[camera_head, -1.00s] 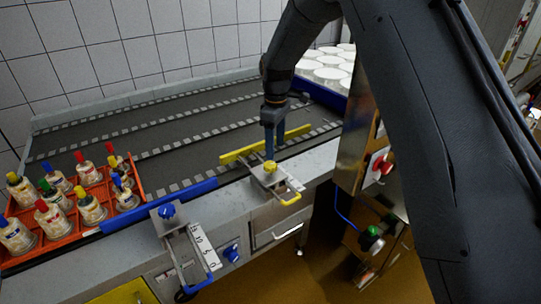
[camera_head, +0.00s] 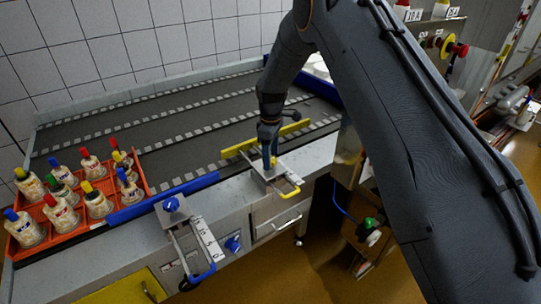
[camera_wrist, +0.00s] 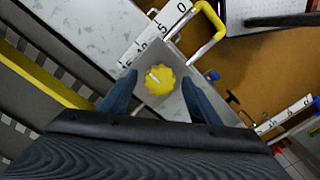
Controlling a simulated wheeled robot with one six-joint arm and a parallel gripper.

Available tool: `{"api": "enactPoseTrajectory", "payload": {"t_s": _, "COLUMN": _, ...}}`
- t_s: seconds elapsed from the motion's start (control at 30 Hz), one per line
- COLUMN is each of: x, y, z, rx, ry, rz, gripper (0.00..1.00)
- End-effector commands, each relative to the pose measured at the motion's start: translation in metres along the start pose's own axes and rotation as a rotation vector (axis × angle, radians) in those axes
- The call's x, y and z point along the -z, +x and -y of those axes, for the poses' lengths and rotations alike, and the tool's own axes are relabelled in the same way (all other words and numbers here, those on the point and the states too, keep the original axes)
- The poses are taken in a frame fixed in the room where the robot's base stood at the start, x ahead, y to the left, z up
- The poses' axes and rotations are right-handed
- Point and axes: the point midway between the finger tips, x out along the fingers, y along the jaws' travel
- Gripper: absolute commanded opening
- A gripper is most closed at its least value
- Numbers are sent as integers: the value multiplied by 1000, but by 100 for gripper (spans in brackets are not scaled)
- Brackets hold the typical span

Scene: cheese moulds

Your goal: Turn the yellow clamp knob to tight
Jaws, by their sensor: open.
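The yellow clamp knob (camera_wrist: 160,79) is a scalloped round knob with a pale pointer mark on top. It sits on a grey metal plate (camera_wrist: 175,105) of the clamp. In the head view the knob (camera_head: 272,162) is partly hidden by my gripper (camera_head: 269,156). In the wrist view my gripper (camera_wrist: 163,86) is open, with one blue finger on each side of the knob. The knob is between the fingertips, and a gap shows at its right side. Whether either finger touches it I cannot tell.
A yellow guide rail (camera_head: 262,139) runs beside the clamp along the conveyor (camera_head: 170,115). A yellow handle (camera_head: 291,190) projects at the front. A second clamp with a blue knob (camera_head: 171,203) stands to the left, near an orange crate (camera_head: 87,222) of bottles.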

Motion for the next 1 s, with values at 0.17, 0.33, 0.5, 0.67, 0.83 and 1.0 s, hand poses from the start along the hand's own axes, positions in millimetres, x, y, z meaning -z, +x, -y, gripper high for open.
{"api": "enactPoseTrajectory", "payload": {"t_s": 0.17, "x": 0, "y": 0, "z": 0, "rx": 0, "ry": 0, "rz": 0, "gripper": 47}}
{"api": "enactPoseTrajectory", "payload": {"t_s": 0.33, "x": 0, "y": 0, "z": 0, "rx": 0, "ry": 0, "rz": 0, "gripper": 18}}
{"api": "enactPoseTrajectory", "payload": {"t_s": 0.5, "x": 0, "y": 0, "z": 0, "rx": 0, "ry": 5, "rz": 0, "gripper": 16}}
{"api": "enactPoseTrajectory", "payload": {"t_s": 0.67, "x": 0, "y": 0, "z": 0, "rx": 0, "ry": 39, "rz": 0, "gripper": 16}}
{"api": "enactPoseTrajectory", "payload": {"t_s": 0.83, "x": 0, "y": 0, "z": 0, "rx": 0, "ry": 125, "rz": 0, "gripper": 16}}
{"api": "enactPoseTrajectory", "payload": {"t_s": 1.0, "x": 0, "y": 1, "z": 0, "rx": 0, "ry": 261, "rz": 0, "gripper": 16}}
